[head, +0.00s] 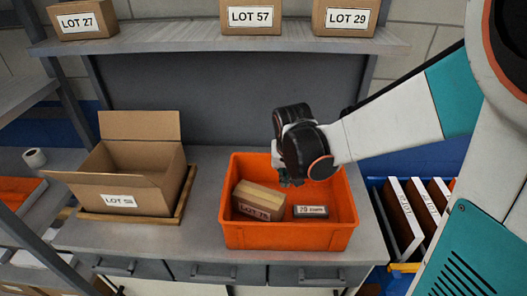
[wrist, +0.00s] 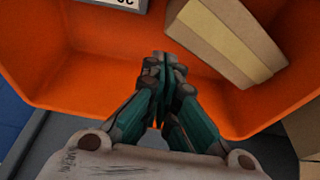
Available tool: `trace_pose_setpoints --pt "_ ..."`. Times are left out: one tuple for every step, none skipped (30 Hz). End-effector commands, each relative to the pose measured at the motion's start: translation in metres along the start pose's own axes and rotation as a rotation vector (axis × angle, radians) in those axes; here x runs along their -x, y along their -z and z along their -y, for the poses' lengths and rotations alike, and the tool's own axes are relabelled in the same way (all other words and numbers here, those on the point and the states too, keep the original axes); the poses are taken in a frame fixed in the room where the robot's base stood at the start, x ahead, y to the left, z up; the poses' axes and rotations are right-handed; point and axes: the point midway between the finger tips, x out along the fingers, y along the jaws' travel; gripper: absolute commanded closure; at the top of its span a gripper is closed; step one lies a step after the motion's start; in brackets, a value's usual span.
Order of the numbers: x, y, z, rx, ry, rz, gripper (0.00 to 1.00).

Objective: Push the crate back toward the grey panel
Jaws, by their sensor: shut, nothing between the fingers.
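The orange crate (head: 290,237) stands on the grey bench near its front edge. It holds a taped cardboard box marked LOT 76 (head: 258,203) and a small labelled item (head: 311,211). The grey panel (head: 230,103) rises behind the bench, with bare bench between it and the crate. My gripper (head: 288,182) is shut and empty over the back part of the crate; its tips are partly hidden by my wrist. In the wrist view my shut fingers (wrist: 162,62) lie over the crate's inside (wrist: 100,62), beside the taped box. I cannot tell whether they touch the crate wall.
An open cardboard box marked LOT 58 (head: 119,202) sits on a wooden tray (head: 184,197) left of the crate. Boxes stand on the shelf (head: 180,45) above. A blue bin with upright folders (head: 404,225) is at the right.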

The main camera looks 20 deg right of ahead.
Motion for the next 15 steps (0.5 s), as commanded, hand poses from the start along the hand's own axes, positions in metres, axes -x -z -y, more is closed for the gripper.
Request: trace_pose_setpoints --pt "-0.011 0.000 0.000 0.000 0.000 0.000 1.00" --pt "-0.016 0.000 0.000 0.000 0.000 0.000 1.00" --pt "-0.024 -0.001 0.000 0.000 0.000 0.000 1.00" --pt "-0.030 -0.001 0.000 0.000 0.001 -0.001 1.00" --pt "-0.036 0.000 0.000 0.000 0.001 -0.001 1.00" --pt "-0.044 -0.001 0.000 0.001 0.001 -0.001 1.00" --pt "-0.050 -0.001 0.000 0.001 0.001 -0.001 1.00" --pt "-0.056 0.000 0.000 0.001 0.001 -0.001 1.00" --pt "-0.064 -0.001 0.000 0.001 0.001 -0.001 1.00" --pt "-0.070 -0.001 0.000 0.001 0.001 -0.001 1.00" --pt "-0.076 -0.001 0.000 0.001 0.001 -0.001 1.00" --pt "-0.083 -0.001 0.000 0.001 0.001 -0.001 1.00" --pt "-0.088 0.000 0.000 0.001 0.001 -0.001 1.00" --pt "-0.093 -0.001 0.000 0.001 0.001 -0.001 1.00" --pt "-0.092 0.009 0.000 0.000 0.001 -0.002 1.00"
